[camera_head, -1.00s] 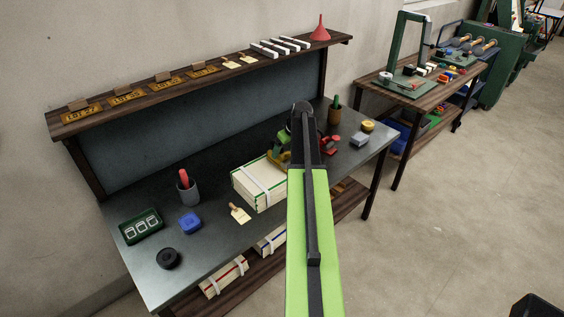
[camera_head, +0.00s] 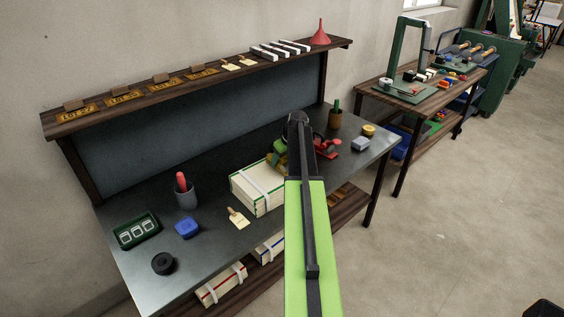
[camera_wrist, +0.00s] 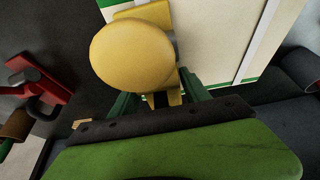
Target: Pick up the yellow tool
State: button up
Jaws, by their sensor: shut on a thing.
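The yellow tool (camera_wrist: 132,55) fills the upper middle of the wrist view, with its rounded yellow end close to the camera. My gripper (camera_wrist: 160,101) is shut on its narrow yellow part, with a dark green finger on either side. In the head view my own arm covers most of the gripper. A yellow patch of the tool (camera_head: 272,159) shows left of the arm, beside the cream bundle. Whether the tool touches the bench top is hidden.
The cream strapped bundle (camera_head: 246,192) stands left of my arm. A red tool (camera_head: 326,149) and a brown cup (camera_head: 335,119) are to the right.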

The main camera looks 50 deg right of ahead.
grip_shut()
jog(key=shift+r+p, duration=0.8)
jog(key=shift+p, duration=0.05)
jog(key=p+v, duration=0.3)
jog(key=shift+w+d+r, duration=0.15)
jog(key=shift+w+r, duration=0.05)
jog(key=shift+w, duration=0.1)
jog(key=s+d+r+p, duration=0.2)
jog(key=s+r+p, duration=0.4)
jog(key=s, duration=0.4)
jog(key=shift+s+d, duration=0.35)
jog(key=shift+d, duration=0.05)
